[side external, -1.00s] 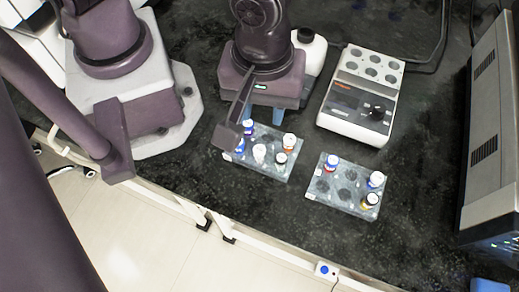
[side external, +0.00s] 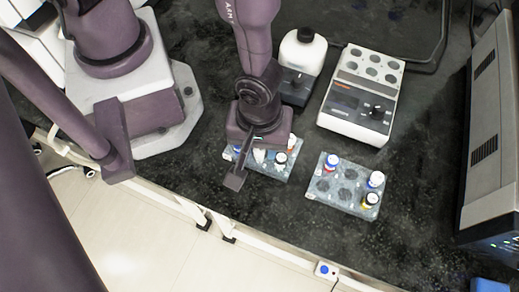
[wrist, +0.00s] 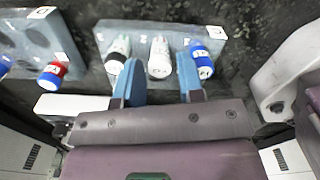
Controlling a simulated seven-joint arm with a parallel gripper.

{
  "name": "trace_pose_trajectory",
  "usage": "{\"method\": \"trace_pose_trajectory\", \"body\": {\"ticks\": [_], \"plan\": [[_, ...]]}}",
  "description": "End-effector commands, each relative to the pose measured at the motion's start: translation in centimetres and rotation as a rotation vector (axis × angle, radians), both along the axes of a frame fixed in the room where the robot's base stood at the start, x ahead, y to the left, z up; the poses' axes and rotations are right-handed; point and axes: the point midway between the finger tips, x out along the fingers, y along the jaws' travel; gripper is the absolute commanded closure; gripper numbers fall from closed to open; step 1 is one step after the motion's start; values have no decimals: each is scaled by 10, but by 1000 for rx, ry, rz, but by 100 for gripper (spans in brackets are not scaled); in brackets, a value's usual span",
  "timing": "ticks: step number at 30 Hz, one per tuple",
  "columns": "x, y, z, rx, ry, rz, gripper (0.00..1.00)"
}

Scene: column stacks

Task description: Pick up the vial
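A clear rack holding several vials (side external: 272,172) stands on the dark bench, partly hidden by my gripper in the side view. In the wrist view the rack (wrist: 105,30) holds a white vial (wrist: 159,58) in the middle, a white vial with a black band (wrist: 116,62) to its left and a blue-and-white vial (wrist: 202,64) to its right. My gripper (wrist: 162,75) is open, its blue fingers apart on either side of the white vial in the picture. I cannot tell whether they touch any vial. The fingertips are hidden in the side view.
A second rack (side external: 336,196) with several vials stands to the right. A large machine (side external: 490,150) stands at the far right. Bare bench lies around the racks.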

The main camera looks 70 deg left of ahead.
Motion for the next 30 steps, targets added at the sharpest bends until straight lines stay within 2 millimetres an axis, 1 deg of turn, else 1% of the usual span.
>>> {"method": "trace_pose_trajectory", "body": {"ticks": [1, 3, 10, 11, 12, 14, 15, 25, 30], "plan": [[0, 0, -5, 2, 2, 0, 65], [0, 0, -9, 0, 1, -1, 65], [0, 0, -10, -1, 0, -1, 65], [0, 0, -9, -1, 0, -1, 67], [0, 0, -9, -1, 0, -1, 76], [0, 0, -9, 0, -1, -1, 90], [0, 0, -9, 0, -1, -1, 99], [0, 0, -8, 0, -1, -1, 100], [1, 0, 2, -1, -3, 0, 100]]}}
